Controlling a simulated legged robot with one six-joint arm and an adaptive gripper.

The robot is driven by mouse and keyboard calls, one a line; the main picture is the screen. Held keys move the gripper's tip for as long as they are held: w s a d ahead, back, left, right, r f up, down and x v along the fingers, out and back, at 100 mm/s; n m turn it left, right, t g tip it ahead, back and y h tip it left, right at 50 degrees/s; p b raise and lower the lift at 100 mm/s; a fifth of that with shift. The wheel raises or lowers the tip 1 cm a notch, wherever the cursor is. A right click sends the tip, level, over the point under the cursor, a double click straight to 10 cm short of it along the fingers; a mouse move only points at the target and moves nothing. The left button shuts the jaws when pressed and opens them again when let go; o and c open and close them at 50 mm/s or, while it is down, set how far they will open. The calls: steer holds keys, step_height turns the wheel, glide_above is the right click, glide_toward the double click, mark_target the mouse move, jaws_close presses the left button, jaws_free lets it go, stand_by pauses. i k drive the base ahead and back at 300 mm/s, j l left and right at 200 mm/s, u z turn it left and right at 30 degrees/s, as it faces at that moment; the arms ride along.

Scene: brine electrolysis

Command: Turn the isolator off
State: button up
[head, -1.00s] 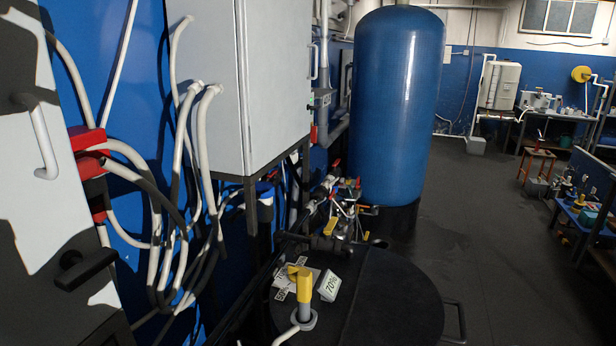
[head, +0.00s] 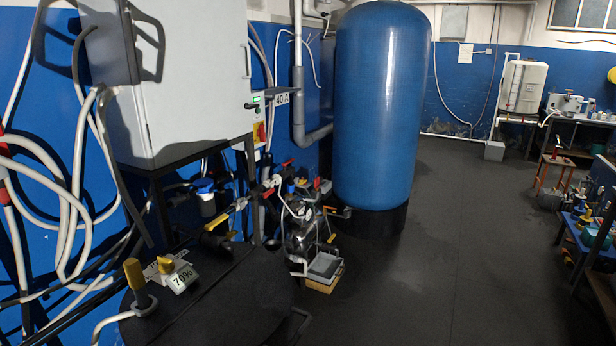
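A small red and yellow rotary switch (head: 259,132), which looks like the isolator, sits on the wall side just right of the grey cabinet (head: 190,80). A "40 A" label (head: 282,99) and a small box with a green light (head: 255,105) are just above it. The switch is too small to tell its handle position. My gripper is not in view; a dark shadow shaped like an arm or gripper falls on the cabinet's upper left.
A black round tank lid (head: 215,300) with a yellow-handled fitting (head: 135,274) and a "70%" tag (head: 183,278) fills the lower left. Valves and pipes (head: 300,225) crowd the floor below the switch. A tall blue tank (head: 380,110) stands right of them. Dark floor (head: 450,240) is clear on the right.

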mark_target(261, 132)
steer(key=i+l, duration=0.2)
steer(key=l, duration=0.15)
steer(key=i+l+u, duration=0.1)
steer(key=i+l, duration=0.3)
steer(key=l, duration=0.25)
steer(key=i+l, duration=0.2)
steer(key=l, duration=0.15)
steer(key=i+l+u, duration=0.1)
steer(key=i+l, duration=0.15)
steer(key=l, duration=0.15)
steer(key=i+l+u, duration=0.1)
steer(key=i, duration=0.4)
steer(key=i+l, duration=0.1)
steer(key=i, duration=0.45)
steer(key=i+l+u, duration=0.15)
steer(key=i, duration=0.35)
steer(key=i+j, duration=0.4)
steer(key=i, duration=0.15)
steer(key=i+j, duration=0.35)
steer(key=i, duration=0.25)
steer(key=j+u, duration=0.05)
